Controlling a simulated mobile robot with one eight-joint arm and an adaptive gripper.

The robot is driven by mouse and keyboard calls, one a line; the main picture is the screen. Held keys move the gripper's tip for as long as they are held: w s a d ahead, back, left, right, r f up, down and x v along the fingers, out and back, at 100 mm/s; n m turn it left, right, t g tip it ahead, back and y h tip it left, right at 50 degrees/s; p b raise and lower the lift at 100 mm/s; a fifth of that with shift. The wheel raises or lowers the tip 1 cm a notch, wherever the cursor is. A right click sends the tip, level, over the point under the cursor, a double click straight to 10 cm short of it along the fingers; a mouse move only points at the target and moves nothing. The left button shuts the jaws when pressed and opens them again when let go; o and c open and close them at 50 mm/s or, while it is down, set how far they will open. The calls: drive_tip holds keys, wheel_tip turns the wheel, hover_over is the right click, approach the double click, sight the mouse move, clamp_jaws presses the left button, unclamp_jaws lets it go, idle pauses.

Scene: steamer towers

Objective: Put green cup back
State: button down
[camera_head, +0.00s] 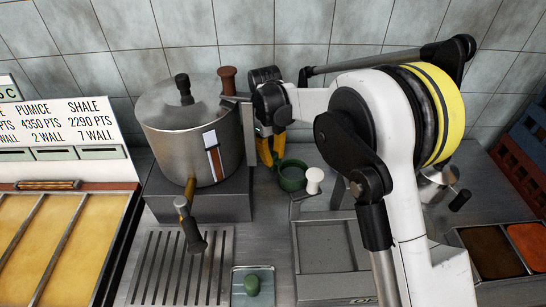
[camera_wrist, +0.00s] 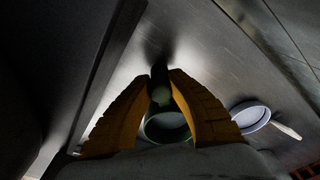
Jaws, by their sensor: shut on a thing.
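The green cup (camera_head: 291,178) stands on or just above the steel counter, right of the large pot. My gripper (camera_head: 271,158), with yellow fingers, reaches down at the cup's left side. In the wrist view the fingers (camera_wrist: 165,88) are shut on a dark green part at the cup's side, seemingly its handle. The open round mouth of the green cup (camera_wrist: 166,122) shows between the fingers. I cannot tell whether the cup's base touches the counter.
A small white object (camera_head: 314,180) stands close to the cup's right. The steel pot (camera_head: 188,135) with a tap is at the left. A steel tray (camera_head: 330,250) lies in front, and a slotted drain (camera_head: 180,268) at front left. A metal jug (camera_head: 437,184) stands at right.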

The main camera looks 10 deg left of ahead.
drive_tip(key=shift+f, duration=0.3)
drive_tip(key=c, duration=1.3)
unclamp_jaws()
drive_tip(key=shift+r, duration=0.1)
wheel_tip(320, 180, up, 12)
drive_tip(key=a, duration=0.1)
drive_tip(key=shift+w, duration=0.35)
